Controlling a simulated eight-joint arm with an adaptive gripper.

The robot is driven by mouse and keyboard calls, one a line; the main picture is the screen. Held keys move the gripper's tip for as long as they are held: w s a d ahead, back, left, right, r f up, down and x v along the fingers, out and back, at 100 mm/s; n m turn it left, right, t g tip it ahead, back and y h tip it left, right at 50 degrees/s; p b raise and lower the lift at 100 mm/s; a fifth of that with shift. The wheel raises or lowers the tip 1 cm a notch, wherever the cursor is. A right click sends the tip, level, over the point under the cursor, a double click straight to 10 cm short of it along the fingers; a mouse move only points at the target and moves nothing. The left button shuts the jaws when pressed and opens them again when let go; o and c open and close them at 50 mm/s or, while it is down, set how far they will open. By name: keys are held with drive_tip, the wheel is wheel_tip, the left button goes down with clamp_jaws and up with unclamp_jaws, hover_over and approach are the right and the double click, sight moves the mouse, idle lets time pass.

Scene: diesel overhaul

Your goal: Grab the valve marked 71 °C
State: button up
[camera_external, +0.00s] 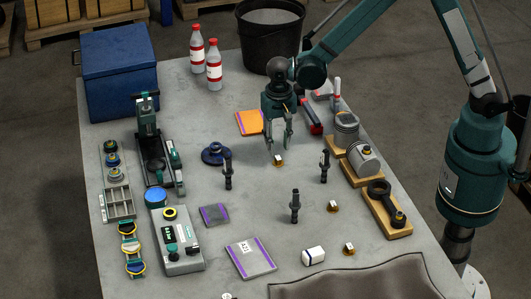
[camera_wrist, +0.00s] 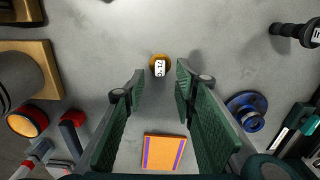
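The valve marked 71 °C (camera_wrist: 160,66) is a small brass piece with a white label, standing on the grey table. It lies just beyond and between my fingertips in the wrist view, and I see a gap between it and both fingers. In the external view the same brass valve (camera_external: 278,160) sits just below my gripper (camera_external: 278,147). My gripper, also in the wrist view (camera_wrist: 158,82), is open and empty, pointing down over it. Two similar brass pieces, one near the middle right (camera_external: 333,206) and one nearer the front (camera_external: 349,249), have labels too small to read.
A blue flanged part (camera_external: 215,153) and an orange booklet (camera_external: 249,123) lie nearby. Wooden stands with engine parts (camera_external: 387,212) line the right edge.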

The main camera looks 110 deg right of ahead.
sight(278, 157)
drive_tip(key=shift+f, duration=0.15)
drive_tip(key=shift+f, duration=2.55)
drive_tip(key=shift+c, duration=0.2)
clamp_jaws()
